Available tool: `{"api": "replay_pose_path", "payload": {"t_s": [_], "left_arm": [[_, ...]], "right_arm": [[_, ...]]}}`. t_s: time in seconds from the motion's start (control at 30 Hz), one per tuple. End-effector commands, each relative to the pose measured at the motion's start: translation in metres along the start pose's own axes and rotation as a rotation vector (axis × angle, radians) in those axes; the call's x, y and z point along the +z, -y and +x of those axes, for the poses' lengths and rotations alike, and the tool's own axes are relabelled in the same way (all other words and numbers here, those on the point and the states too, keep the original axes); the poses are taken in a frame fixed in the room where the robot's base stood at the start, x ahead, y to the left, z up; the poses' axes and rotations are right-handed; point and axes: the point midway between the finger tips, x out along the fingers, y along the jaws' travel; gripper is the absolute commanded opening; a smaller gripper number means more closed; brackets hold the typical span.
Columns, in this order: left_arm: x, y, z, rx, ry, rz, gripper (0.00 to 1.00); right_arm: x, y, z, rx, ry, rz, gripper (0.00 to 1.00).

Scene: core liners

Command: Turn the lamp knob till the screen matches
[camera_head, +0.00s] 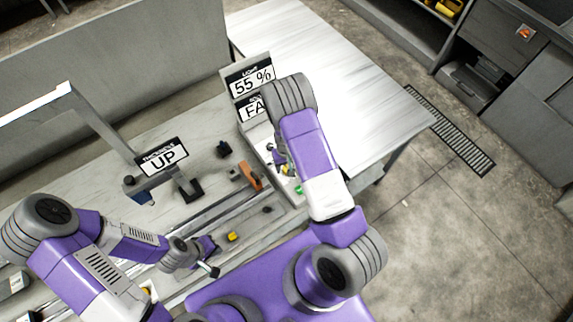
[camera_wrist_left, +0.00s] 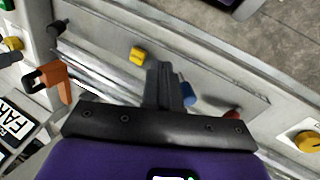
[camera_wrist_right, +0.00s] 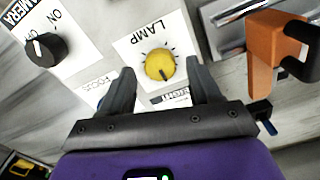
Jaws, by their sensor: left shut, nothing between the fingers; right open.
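The yellow lamp knob (camera_wrist_right: 158,64) sits on a white panel labelled LAMP in the right wrist view, with tick marks around it. My right gripper (camera_wrist_right: 160,80) is open, with one finger on each side of the knob; I cannot tell whether they touch it. In the head view my right arm hides most of this panel. The screen (camera_head: 252,82) reads LIGHT 55 %. My left gripper (camera_head: 212,264) is shut and empty above the bench, near a small yellow part (camera_wrist_left: 137,56).
A black camera ON/OFF knob (camera_wrist_right: 45,50) is left of the lamp knob. An orange bracket (camera_wrist_right: 264,50) stands to its right, also seen in the head view (camera_head: 250,175). A sign reading UP (camera_head: 162,157) stands mid-bench. The pale table (camera_head: 350,90) behind is bare.

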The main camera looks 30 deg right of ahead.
Motion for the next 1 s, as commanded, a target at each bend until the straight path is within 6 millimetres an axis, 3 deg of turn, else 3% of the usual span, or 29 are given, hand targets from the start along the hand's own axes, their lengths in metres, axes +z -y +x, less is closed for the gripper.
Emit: {"api": "replay_pose_path", "payload": {"t_s": [0.37, 0.73, 1.0], "left_arm": [[-0.0003, -0.0002, -0.0004, 0.000, -0.001, 0.000, 0.00], [-0.0003, -0.0003, -0.0004, 0.000, -0.001, 0.000, 0.00], [-0.0003, 0.0003, 0.0012, 0.000, -0.001, 0.000, 0.00]], "right_arm": [[-0.0001, 0.0002, 0.0094, 0.000, -0.001, 0.000, 0.63], [0.0000, 0.0003, 0.0091, 0.000, -0.001, 0.000, 0.09], [-0.0001, 0.0003, 0.0093, 0.000, -0.001, 0.027, 0.07]]}}
